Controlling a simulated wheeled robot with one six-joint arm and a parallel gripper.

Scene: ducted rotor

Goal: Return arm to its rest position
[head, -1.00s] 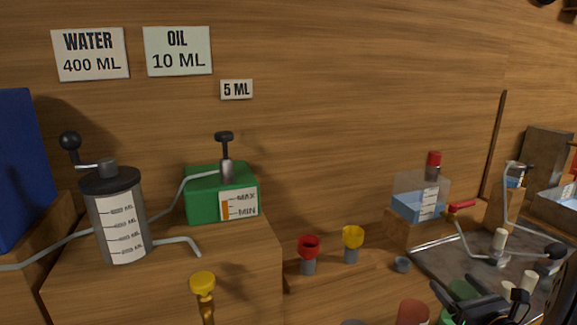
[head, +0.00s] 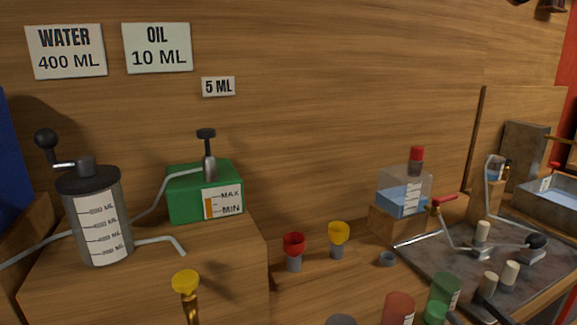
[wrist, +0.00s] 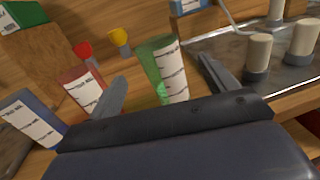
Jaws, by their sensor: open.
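My gripper (wrist: 163,88) shows in the wrist view with its two grey fingers spread apart and nothing gripped between them. A green graduated container (wrist: 163,70) stands beyond the fingers and appears in the gap between them; I cannot tell the distance. A red-brown graduated container (wrist: 80,88) is left of the left finger, and a blue one (wrist: 32,118) is farther left. In the head view the green container (head: 443,294) and the red-brown one (head: 398,308) are at the bottom edge. The gripper cannot be made out clearly there.
A metal plate (head: 445,265) with several pale posts and a crank is at the right. Red (head: 294,244) and yellow (head: 339,233) funnels stand on a wooden step. A water tank (head: 404,192), a green oil box (head: 190,195) and a grey water cylinder (head: 98,220) stand behind and left.

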